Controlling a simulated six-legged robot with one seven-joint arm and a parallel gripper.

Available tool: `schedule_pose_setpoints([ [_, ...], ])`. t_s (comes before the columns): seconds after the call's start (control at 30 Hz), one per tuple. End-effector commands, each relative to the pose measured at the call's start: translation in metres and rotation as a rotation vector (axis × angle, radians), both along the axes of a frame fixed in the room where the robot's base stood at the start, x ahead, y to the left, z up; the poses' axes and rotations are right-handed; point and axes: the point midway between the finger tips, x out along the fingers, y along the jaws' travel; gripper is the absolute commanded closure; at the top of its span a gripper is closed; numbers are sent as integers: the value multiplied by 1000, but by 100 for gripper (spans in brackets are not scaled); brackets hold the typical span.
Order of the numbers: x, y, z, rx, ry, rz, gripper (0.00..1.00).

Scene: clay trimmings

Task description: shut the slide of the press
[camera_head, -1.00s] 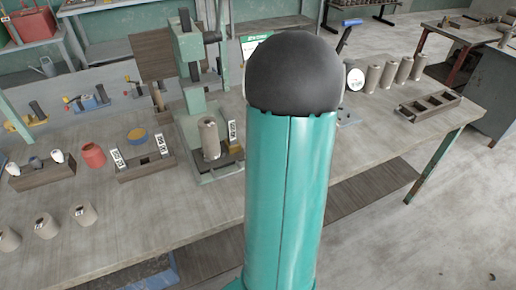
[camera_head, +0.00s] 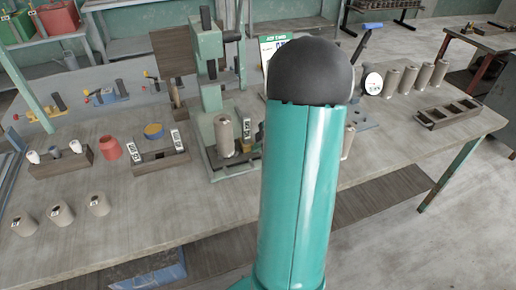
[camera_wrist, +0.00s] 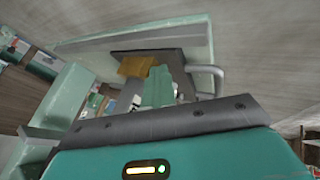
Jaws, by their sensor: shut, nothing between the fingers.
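The press (camera_head: 210,90) is a green upright frame with a dark lever on top, standing at the back of the bench. A grey-brown cylinder (camera_head: 224,135) stands upright on its base. In the wrist view, a dark plate (camera_wrist: 172,57) with an ochre block (camera_wrist: 137,66) and a grey bar handle (camera_wrist: 212,72) lies against a pale green panel (camera_wrist: 100,42), likely parts of the press. My arm hides the gripper in the head view.
Left of the press are a wooden tray with labels (camera_head: 158,166), a red pot (camera_head: 110,148) and several loose pale cylinders (camera_head: 60,215). To the right stand more cylinders (camera_head: 409,78) and a divided tray (camera_head: 445,121).

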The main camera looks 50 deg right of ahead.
Motion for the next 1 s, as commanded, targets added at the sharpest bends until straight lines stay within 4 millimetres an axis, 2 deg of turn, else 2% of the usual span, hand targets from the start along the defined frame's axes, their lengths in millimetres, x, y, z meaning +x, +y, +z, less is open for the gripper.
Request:
schedule_pose_setpoints([
  [0.27,30,-14,-1,-1,1,4,100],
  [1.0,147,-79,-1,-3,1,4,100],
])
